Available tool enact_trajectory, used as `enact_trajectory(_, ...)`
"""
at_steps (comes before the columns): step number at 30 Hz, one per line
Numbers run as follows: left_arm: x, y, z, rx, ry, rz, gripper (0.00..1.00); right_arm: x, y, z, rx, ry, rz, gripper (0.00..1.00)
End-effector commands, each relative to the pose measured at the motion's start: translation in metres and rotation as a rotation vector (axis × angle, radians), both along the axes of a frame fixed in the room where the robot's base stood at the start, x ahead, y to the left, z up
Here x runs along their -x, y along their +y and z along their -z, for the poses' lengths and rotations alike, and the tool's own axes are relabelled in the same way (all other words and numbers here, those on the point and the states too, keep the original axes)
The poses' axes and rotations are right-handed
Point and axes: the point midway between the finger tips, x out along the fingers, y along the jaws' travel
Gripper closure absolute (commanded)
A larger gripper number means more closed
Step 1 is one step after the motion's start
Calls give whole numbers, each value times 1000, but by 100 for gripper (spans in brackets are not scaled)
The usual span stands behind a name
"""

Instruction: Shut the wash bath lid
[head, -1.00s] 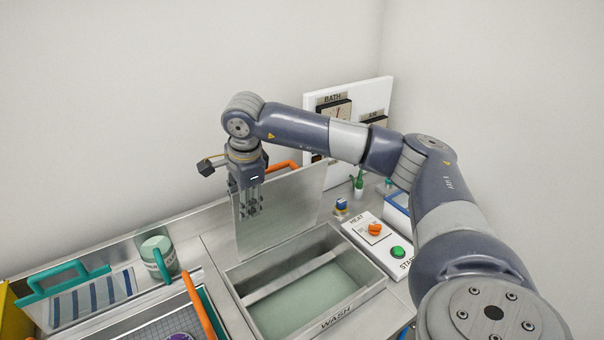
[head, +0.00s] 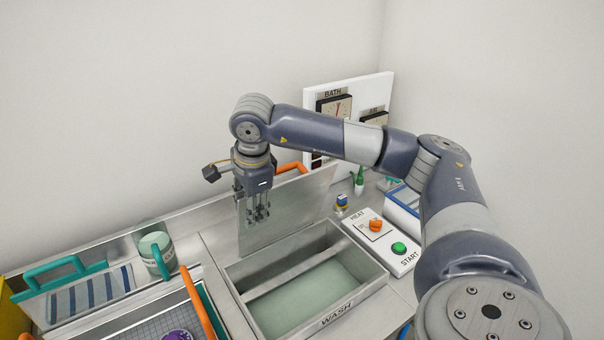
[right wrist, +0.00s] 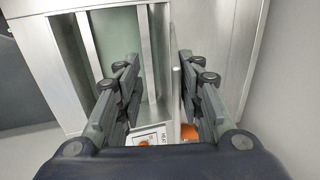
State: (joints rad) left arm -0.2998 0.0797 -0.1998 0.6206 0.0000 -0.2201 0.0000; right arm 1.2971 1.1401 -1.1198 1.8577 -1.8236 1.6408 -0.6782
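The wash bath (head: 362,296) is an open metal basin with pale green liquid, marked WASH. Its metal lid (head: 298,208) stands up at the bath's back edge, so the bath is open. An orange handle (head: 291,168) shows behind the lid's top edge and partly in the right wrist view (right wrist: 188,132). My right gripper (head: 255,218) points down at the lid's left part. In the right wrist view the fingers (right wrist: 158,80) are apart, with the lid's thin edge (right wrist: 176,85) between them, nearer the right finger. Contact is unclear. My left gripper is out of view.
A panel with HEAT knob (head: 375,225) and green START button (head: 399,248) stands right of the bath. A gauge board (head: 385,88) is behind. Left are a teal-handled striped panel (head: 90,292), a cup (head: 156,255) and a tray with an orange handle (head: 200,305).

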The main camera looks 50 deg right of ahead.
Motion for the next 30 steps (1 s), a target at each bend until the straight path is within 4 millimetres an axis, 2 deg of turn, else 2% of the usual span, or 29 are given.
enact_trajectory(14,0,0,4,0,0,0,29,6,2,3,0,3,-1,67)
enact_trajectory(30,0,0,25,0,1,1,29,33,8,18,0,2,0,67)
